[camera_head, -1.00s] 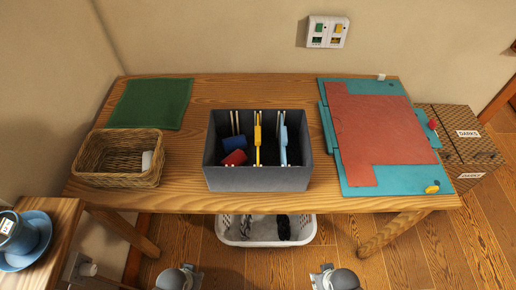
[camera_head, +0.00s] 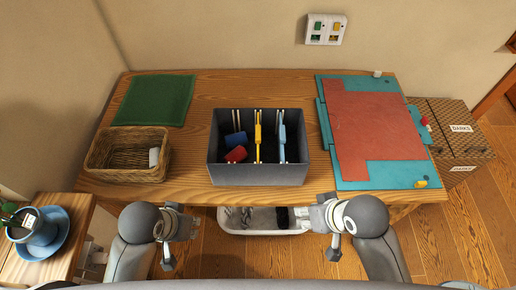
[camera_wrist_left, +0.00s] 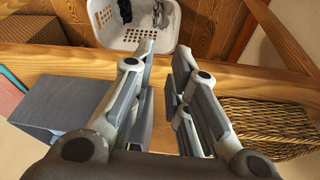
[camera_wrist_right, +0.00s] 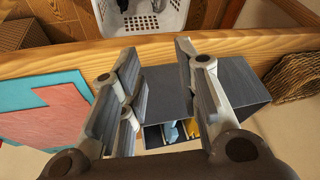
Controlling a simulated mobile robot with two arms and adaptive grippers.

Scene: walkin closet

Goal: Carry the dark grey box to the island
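The dark grey box (camera_head: 258,175) stands upright on a wooden table. It is open-topped with thin dividers, a yellow piece, a light blue piece, and a red and a dark blue item inside. My left gripper (camera_head: 180,228) is in front of the table's front edge, left of the box. It is open and empty in the left wrist view (camera_wrist_left: 163,62), with the box's side (camera_wrist_left: 65,105) at left. My right gripper (camera_head: 325,222) is in front of the edge, right of the box. It is open and empty in the right wrist view (camera_wrist_right: 157,62). Neither gripper touches the box.
A wicker basket (camera_head: 127,172) and green cloth (camera_head: 153,100) lie left of the box. Teal and red sheets (camera_head: 370,130) cover the table's right part. A white laundry basket (camera_head: 262,232) stands underneath. A small table with a blue cup (camera_head: 42,228) is front left; a patterned box (camera_head: 462,150) is right.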

